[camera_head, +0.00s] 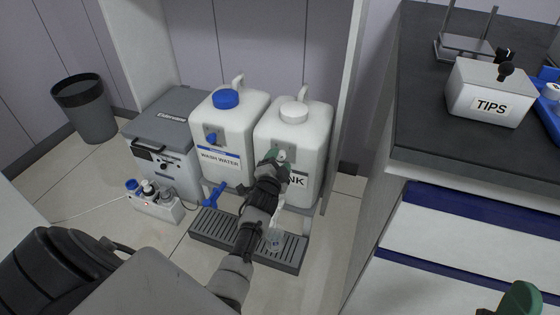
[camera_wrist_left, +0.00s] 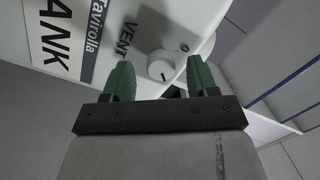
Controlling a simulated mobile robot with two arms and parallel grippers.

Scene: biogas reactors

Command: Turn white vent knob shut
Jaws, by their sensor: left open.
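The white vent knob (camera_wrist_left: 160,66) is a round dial beside the word VENT on the white tank (camera_head: 307,122), whose label ends in "NK" in the head view. My left gripper (camera_wrist_left: 161,80) is open, with its green fingers on either side of the knob in the wrist view. Contact between fingers and knob cannot be seen. In the head view the left gripper (camera_head: 272,160) is at the tank's front and covers part of its label. A green finger of my right gripper (camera_head: 522,298) shows at the lower right edge; its opening is not visible.
A WASH WATER tank (camera_head: 231,108) with a blue cap stands just left of the white tank. A grey cooler (camera_head: 165,130) is further left. A slotted drip tray (camera_head: 288,262) lies below. A dark-topped counter (camera_head: 425,120) with a TIPS box (camera_head: 487,100) is at the right.

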